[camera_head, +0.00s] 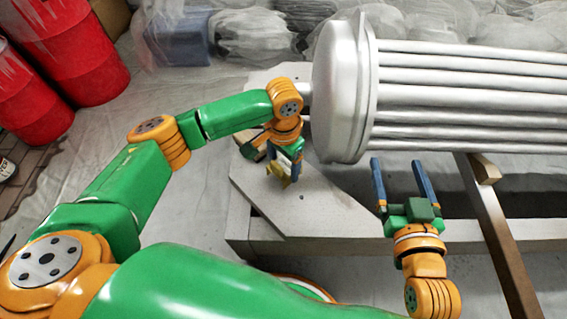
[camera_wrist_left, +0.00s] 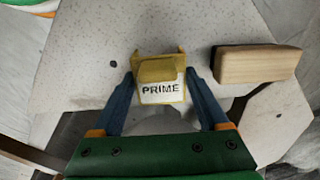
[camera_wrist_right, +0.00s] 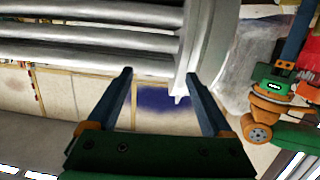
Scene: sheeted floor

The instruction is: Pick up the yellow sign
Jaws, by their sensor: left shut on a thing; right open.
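The yellow sign (camera_wrist_left: 160,85) shows in the left wrist view between my left gripper's blue fingers, with a white face reading "PRIME". My left gripper (camera_wrist_left: 158,88) is shut on it. In the head view, the sign (camera_head: 279,172) is a small yellow piece below my left gripper (camera_head: 284,162), over the grey plate; I cannot tell whether it touches the plate. My right gripper (camera_head: 402,163) is open and empty, in front of the metal tube bundle. In the right wrist view its fingers (camera_wrist_right: 160,80) are spread with nothing between them.
A large silver tube bundle (camera_head: 340,90) lies behind my grippers. A grey plate (camera_head: 305,205) lies under my left gripper, with a wooden block (camera_wrist_left: 258,65) on it. A brown beam (camera_head: 497,235) stands at right. Red barrels (camera_head: 75,50) and wrapped goods (camera_head: 250,38) are behind.

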